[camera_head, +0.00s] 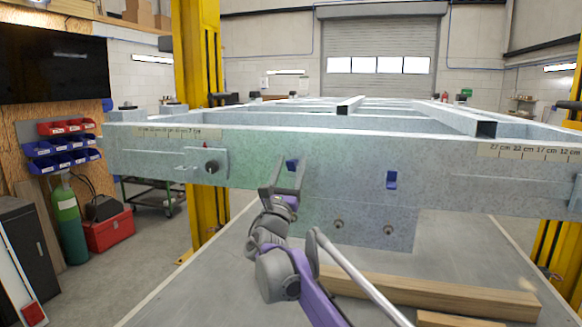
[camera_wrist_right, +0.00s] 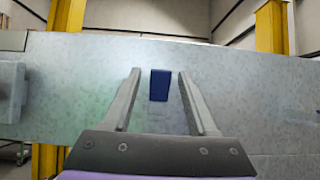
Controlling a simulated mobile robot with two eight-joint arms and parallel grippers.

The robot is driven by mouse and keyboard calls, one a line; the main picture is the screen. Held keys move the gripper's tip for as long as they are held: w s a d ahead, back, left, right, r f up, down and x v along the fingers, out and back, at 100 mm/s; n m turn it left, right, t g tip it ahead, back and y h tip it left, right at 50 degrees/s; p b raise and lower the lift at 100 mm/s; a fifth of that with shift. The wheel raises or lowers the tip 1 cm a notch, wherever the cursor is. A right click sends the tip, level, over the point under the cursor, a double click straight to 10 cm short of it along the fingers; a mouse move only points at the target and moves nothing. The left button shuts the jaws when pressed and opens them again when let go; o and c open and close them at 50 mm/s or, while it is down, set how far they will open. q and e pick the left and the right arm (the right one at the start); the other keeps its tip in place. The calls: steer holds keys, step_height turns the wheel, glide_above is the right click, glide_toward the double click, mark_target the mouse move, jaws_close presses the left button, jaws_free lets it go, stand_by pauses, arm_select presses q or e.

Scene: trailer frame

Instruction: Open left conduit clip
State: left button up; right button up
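The left conduit clip (camera_head: 292,165) is a small blue piece on the front face of the galvanized trailer frame (camera_head: 340,205). My right gripper (camera_head: 289,161) is in front of it, open, with one finger on each side. In the right wrist view the blue clip (camera_wrist_right: 159,85) sits between the two spread fingers of the right gripper (camera_wrist_right: 160,71), with a gap on both sides. I cannot tell the remaining distance in depth. A second blue clip (camera_head: 391,180) is on the same face to the right. My left gripper is not in view.
Wooden beams (camera_head: 430,290) lie below the frame at the right. A yellow lift post (camera_head: 200,110) stands behind the frame at the left. A latch plate with a dark knob (camera_head: 211,167) protrudes left of the gripper. Bolts (camera_head: 338,223) show below the clips.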

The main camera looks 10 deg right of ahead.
steer(key=shift+s+a+f, duration=0.2)
steer(key=shift+s+f, duration=0.1)
steer(key=shift+f, duration=0.1)
arm_select(q)
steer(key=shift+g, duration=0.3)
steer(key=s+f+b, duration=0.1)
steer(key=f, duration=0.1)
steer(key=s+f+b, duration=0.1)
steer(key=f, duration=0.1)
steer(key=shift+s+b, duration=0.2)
steer(key=shift+b, duration=0.15)
arm_select(e)
steer(key=v, duration=0.9)
steer(key=shift+s+f, duration=0.15)
steer(key=shift+s, duration=0.25)
steer(key=shift+a, duration=0.1)
